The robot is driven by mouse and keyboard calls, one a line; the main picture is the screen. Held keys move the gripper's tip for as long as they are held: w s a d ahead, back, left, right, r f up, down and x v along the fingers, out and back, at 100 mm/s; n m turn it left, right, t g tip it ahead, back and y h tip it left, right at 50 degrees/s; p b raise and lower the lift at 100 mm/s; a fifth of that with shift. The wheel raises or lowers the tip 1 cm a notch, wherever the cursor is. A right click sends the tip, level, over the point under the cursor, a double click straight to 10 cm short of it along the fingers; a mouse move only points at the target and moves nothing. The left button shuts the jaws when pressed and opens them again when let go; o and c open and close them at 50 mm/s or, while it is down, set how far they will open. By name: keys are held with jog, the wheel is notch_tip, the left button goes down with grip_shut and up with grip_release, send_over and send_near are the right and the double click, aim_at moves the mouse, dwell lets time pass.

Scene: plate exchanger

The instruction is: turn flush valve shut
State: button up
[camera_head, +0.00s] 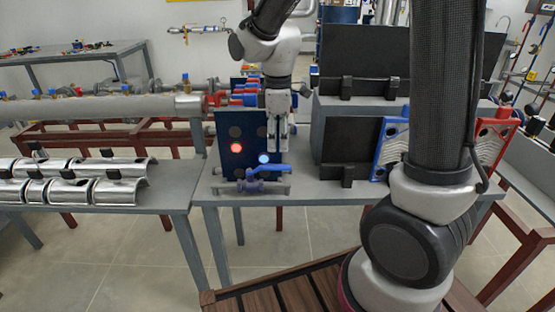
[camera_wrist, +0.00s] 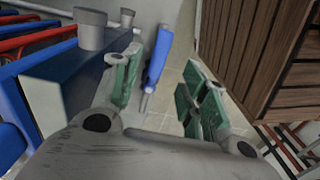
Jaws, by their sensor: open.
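The flush valve (camera_head: 252,185) is a small blue valve on a grey pipe at the front edge of the middle table. Its blue lever (camera_head: 270,168) lies roughly level, pointing right along the pipe. The wrist view also shows a blue lever (camera_wrist: 158,58), seen in the gap between my fingers. My gripper (camera_head: 279,142) hangs above and behind the lever, beside the dark blue plate. In the wrist view my gripper (camera_wrist: 160,88) is open, with green pads on either side of the gap. I see no clear contact with the lever.
The dark blue exchanger plate (camera_head: 241,133), with red and blue round ports, stands just left of my gripper. Black panels (camera_head: 350,140) stand to the right. Silver half-shells (camera_head: 70,185) lie on the left table. A slatted wooden surface (camera_head: 300,298) is in front.

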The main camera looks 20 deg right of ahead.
aim_at(278, 165)
notch_tip(278, 165, down, 8)
jog(key=shift+r, duration=0.15)
dwell(0.3)
grip_shut()
